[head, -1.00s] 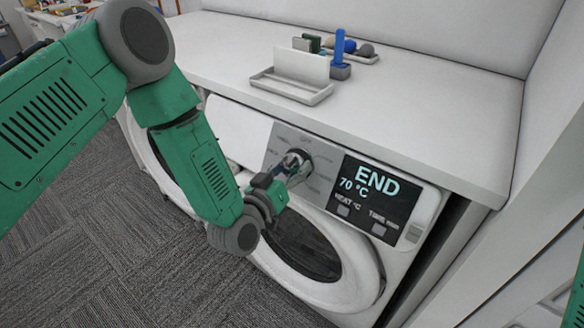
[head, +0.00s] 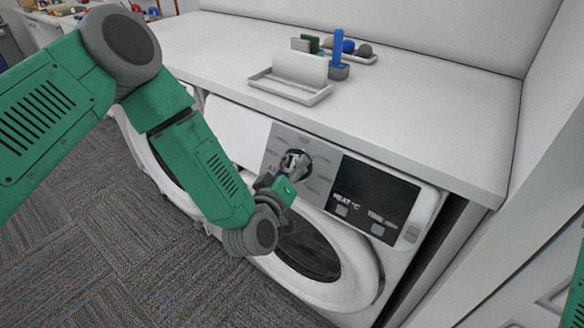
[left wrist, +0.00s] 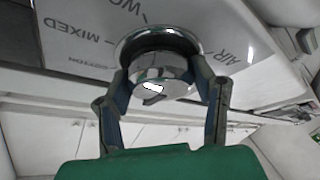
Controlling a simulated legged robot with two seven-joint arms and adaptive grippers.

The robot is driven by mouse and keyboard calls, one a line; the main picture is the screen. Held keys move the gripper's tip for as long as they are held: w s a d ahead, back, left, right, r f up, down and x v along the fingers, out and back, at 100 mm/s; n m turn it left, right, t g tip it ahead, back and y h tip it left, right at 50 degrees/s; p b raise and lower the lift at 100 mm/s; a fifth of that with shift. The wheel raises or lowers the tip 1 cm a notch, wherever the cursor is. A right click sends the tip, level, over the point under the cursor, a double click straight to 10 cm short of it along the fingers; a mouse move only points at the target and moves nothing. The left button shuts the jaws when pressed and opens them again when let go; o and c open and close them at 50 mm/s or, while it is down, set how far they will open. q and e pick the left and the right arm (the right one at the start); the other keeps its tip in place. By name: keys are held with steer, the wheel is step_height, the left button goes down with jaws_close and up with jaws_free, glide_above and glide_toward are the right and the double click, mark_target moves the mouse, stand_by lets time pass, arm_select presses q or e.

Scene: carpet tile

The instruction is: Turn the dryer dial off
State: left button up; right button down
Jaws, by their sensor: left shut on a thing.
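The dryer (head: 333,272) is a white front-loader under the counter. Its round chrome dial (head: 297,162) sits on the grey panel, left of the display (head: 374,193), which is dark. My left gripper (head: 294,166) is at the dial, its fingers on either side of the knob. In the left wrist view the left gripper (left wrist: 164,78) is shut on the chrome dial (left wrist: 155,85), with a dark ring behind it. Label words such as MIXED and AIR show around it. The dial's pointer position cannot be made out. My right gripper is not in view.
The white counter (head: 420,125) overhangs the dryer. A white tray (head: 290,90) with an upright panel and a blue-handled item (head: 338,57) stand on it. A second machine is partly behind my left arm. A white wall panel (head: 540,200) closes the right side.

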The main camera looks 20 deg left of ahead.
arm_select(q)
steer(key=shift+s+f, duration=0.1)
steer(key=shift+f, duration=0.05)
steer(key=o, duration=1.2)
steer(key=shift+c, duration=0.2)
steer(key=shift+s, duration=0.15)
steer(key=s+r, duration=0.1)
steer(key=s, duration=1)
steer(key=shift+s+a, duration=0.3)
steer(key=shift+a, duration=0.1)
steer(key=shift+r, duration=0.1)
